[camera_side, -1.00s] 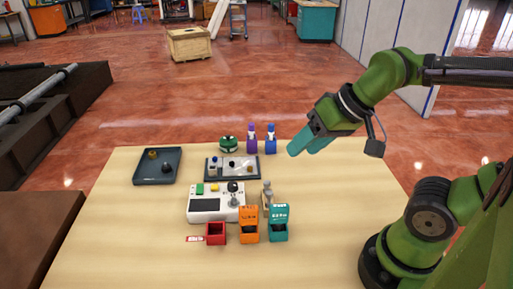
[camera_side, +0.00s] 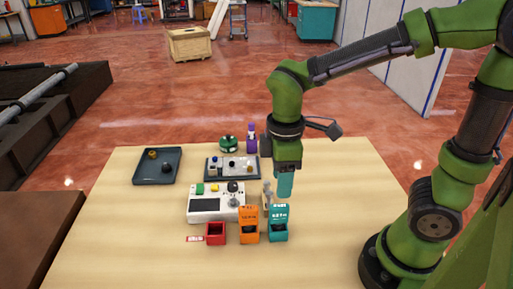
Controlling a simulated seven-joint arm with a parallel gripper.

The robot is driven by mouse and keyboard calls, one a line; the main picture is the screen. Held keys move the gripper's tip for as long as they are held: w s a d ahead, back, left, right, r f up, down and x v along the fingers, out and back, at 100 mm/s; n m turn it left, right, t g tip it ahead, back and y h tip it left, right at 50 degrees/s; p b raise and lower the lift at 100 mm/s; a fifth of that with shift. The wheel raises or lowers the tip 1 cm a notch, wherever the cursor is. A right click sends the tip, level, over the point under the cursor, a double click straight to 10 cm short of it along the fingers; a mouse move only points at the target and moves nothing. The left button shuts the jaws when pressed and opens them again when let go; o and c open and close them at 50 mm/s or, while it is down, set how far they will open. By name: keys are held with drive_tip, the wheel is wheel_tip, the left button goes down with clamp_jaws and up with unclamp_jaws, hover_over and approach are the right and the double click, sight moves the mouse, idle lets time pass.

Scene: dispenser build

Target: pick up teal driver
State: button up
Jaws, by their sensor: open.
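A teal bin (camera_side: 279,234) with a raised labelled back and a dark opening stands at the front right of the group on the table. I cannot make out a separate teal driver; the bin's contents are too small to tell. My gripper (camera_side: 285,186) points straight down, with teal fingers, above and behind the teal bin and apart from it. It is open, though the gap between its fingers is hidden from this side. Its fingers are close to a small grey-beige item (camera_side: 267,196), which they partly overlap in the picture.
An orange bin (camera_side: 249,235) and a red bin (camera_side: 215,234) stand left of the teal one. Behind are a white console (camera_side: 205,206), a dark tray of parts (camera_side: 221,177), a green round item (camera_side: 228,144) and a purple bottle (camera_side: 252,142). A dark tray (camera_side: 142,177) is far left.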

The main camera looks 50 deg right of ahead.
sight(279, 205)
drive_tip(key=f, duration=0.9)
drive_tip(key=shift+w+d+f, duration=0.15)
drive_tip(key=shift+d+f, duration=0.05)
drive_tip(key=shift+f, duration=0.2)
clamp_jaws()
